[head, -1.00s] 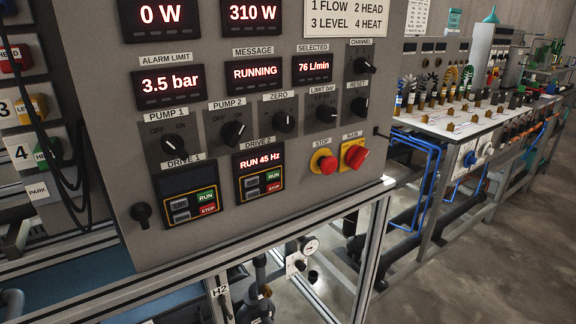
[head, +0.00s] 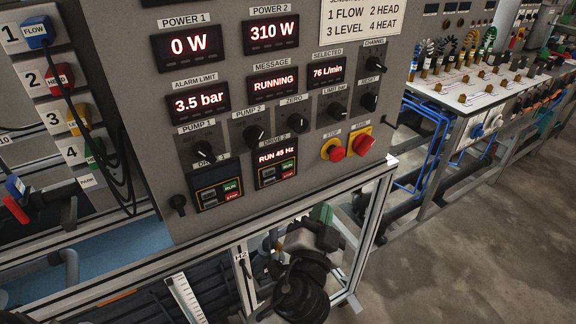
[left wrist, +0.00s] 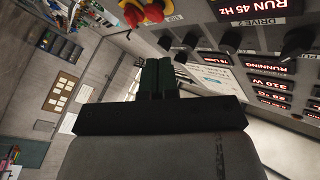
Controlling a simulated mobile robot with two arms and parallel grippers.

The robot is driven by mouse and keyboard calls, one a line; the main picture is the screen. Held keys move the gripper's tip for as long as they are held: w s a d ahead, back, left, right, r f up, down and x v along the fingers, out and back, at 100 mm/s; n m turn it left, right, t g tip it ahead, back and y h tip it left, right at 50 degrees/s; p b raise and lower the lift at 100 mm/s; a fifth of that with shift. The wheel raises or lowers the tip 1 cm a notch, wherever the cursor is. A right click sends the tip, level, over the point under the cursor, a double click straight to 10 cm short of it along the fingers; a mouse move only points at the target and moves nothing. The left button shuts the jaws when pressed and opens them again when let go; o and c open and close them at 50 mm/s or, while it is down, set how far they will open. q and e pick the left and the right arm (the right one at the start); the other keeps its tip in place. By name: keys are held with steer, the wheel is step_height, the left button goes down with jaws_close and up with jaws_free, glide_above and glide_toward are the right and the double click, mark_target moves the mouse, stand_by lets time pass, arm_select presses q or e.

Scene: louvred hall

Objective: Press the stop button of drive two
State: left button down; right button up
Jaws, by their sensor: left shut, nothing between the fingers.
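The drive two unit (head: 276,163) is on the grey panel in the head view. Its display reads RUN 45 Hz. Its small red stop button (head: 288,174) sits under a green RUN button (head: 288,165). My left gripper (head: 322,212) is below the panel's lower edge in the head view, lower right of the stop button and apart from it. Its dark green fingers are shut and empty; they also show in the left wrist view (left wrist: 157,76). That view shows the drive two display (left wrist: 254,9) at top right; its stop button is not visible there. My right gripper is not in view.
Drive one (head: 218,187) has a similar keypad on the left. A red STOP knob (head: 333,150) and red MAIN switch (head: 363,144) are to the right. Black knobs project above the drives. A metal frame rail (head: 345,183) runs below the panel.

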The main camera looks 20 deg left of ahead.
mark_target(287, 174)
arm_select(q)
steer(key=shift+w+a+r, duration=0.1)
stand_by(0.3)
steer(key=w+a+p, duration=0.1)
steer(key=w+a, duration=0.4)
steer(key=a, duration=0.1)
steer(key=shift+w+a, duration=0.15)
steer(key=shift+a, duration=0.25)
stand_by(1.9)
steer(key=shift+w+a, duration=0.25)
steer(key=shift+a, duration=0.05)
steer(key=shift+w+a, duration=0.2)
steer(key=shift+a, duration=0.1)
stand_by(0.7)
stand_by(0.3)
steer(key=shift+s+d, duration=0.5)
steer(key=shift+d, duration=0.1)
